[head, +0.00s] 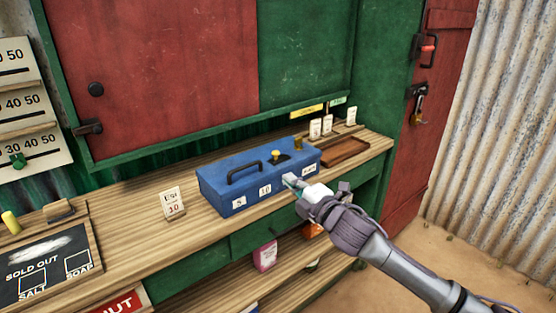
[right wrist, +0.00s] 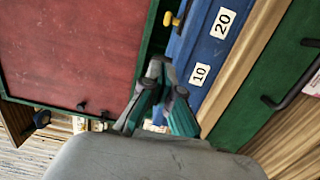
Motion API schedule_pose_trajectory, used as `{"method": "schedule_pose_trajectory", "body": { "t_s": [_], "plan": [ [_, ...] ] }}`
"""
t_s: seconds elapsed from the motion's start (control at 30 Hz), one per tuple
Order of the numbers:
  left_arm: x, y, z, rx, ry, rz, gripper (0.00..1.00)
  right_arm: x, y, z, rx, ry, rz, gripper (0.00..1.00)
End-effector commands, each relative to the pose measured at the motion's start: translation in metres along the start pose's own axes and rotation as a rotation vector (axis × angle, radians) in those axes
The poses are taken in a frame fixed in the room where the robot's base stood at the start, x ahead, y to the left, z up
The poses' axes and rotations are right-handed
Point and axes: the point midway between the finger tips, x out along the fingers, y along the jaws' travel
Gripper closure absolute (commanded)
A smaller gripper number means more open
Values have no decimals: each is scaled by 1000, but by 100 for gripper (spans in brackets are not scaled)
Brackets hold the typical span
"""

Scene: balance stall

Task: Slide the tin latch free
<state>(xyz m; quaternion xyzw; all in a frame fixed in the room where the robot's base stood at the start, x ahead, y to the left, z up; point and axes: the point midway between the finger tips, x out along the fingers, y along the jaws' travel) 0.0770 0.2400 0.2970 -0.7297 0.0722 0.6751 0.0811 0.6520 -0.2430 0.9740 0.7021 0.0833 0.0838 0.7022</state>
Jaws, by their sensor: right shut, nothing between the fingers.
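The blue tin (head: 215,190) stands closed on the wooden counter, with a black carry handle (head: 245,171) on its lid and number labels on its front. A yellow knob (head: 275,153) on a dark plate sits on the lid towards the right; it looks like the latch. A yellow knob (right wrist: 170,19) also shows beside the blue tin (right wrist: 202,45) in the right wrist view. My right gripper (head: 290,181) is shut and empty, at the tin's front right side, lower than the knob. Whether its fingertips touch the tin I cannot tell. My left gripper is out of view.
A price card (head: 172,203) stands left of the tin. A brown tray (head: 345,151) and several small cards are to its right. A red and green shutter (head: 180,70) rises behind the counter (head: 120,237).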

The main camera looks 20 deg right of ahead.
Motion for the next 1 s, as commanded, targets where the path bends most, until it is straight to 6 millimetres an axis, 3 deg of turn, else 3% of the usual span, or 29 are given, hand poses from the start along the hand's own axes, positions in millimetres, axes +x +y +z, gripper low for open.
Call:
{"method": "schedule_pose_trajectory", "body": {
  "t_s": [0.37,0.4,0.67,1.0],
  "plan": [
    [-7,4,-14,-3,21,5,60,81,3,-1,3,0,2,100],
    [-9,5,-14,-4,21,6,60,86,2,6,0,-4,0,100],
    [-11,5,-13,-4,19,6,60,104,1,26,0,0,-1,100],
    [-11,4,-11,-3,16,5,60,107,0,28,1,0,0,100]
  ]
}}
